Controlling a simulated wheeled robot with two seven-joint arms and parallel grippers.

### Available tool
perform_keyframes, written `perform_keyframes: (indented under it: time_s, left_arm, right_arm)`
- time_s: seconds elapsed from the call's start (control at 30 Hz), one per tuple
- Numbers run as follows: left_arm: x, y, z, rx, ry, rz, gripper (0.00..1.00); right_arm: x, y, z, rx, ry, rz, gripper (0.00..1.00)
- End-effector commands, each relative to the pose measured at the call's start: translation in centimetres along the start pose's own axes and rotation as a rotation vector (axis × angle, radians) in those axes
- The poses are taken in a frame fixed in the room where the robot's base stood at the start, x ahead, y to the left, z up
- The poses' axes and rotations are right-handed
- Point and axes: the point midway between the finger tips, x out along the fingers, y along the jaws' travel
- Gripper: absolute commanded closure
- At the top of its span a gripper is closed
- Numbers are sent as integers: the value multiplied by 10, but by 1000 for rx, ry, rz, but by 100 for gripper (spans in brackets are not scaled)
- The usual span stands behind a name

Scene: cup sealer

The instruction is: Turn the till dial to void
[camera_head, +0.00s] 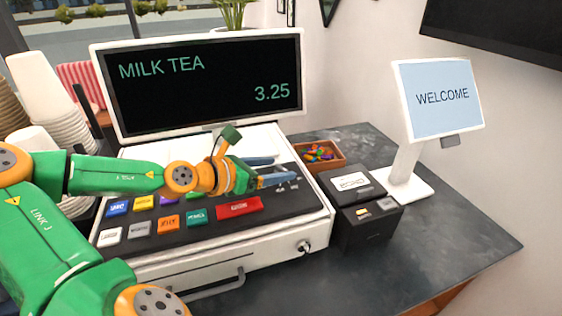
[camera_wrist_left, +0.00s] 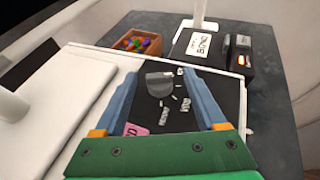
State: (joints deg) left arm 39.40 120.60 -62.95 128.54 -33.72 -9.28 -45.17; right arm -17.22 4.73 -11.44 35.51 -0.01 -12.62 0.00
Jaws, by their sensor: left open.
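The till (camera_head: 170,262) is a white register with a dark key panel and a screen (camera_head: 200,82) reading MILK TEA 3.25. In the left wrist view the till dial (camera_wrist_left: 160,84) is a grey knob on the dark panel. Small white labels (camera_wrist_left: 163,116) lie around it, too blurred to read. My left gripper (camera_head: 282,170) is open above the right part of the panel. In the left wrist view its blue fingers (camera_wrist_left: 160,74) lie on either side of the dial; I cannot tell whether they touch it. My right gripper is not in view.
Coloured keys (camera_head: 168,224) lie left of the gripper. A key lock (camera_head: 305,246) is on the till's front. A black card box (camera_head: 365,212), a wooden tray of coloured bits (camera_head: 340,161) and a WELCOME display (camera_head: 440,98) stand right. White cups (camera_head: 50,95) stand left.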

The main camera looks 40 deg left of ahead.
Motion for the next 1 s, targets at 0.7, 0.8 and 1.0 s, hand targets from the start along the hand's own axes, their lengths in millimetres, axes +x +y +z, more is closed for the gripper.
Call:
perform_keyframes:
  time_s: [0.7, 0.8, 1.0]
  left_arm:
    - [24, 0, 0, -1, -1, 1, 78]
    - [24, 0, 0, -1, -1, 1, 100]
    - [25, 1, -2, 4, -3, -8, 100]
  right_arm:
    - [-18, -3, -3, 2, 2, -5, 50]
    - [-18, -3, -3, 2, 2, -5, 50]
    - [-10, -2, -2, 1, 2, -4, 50]
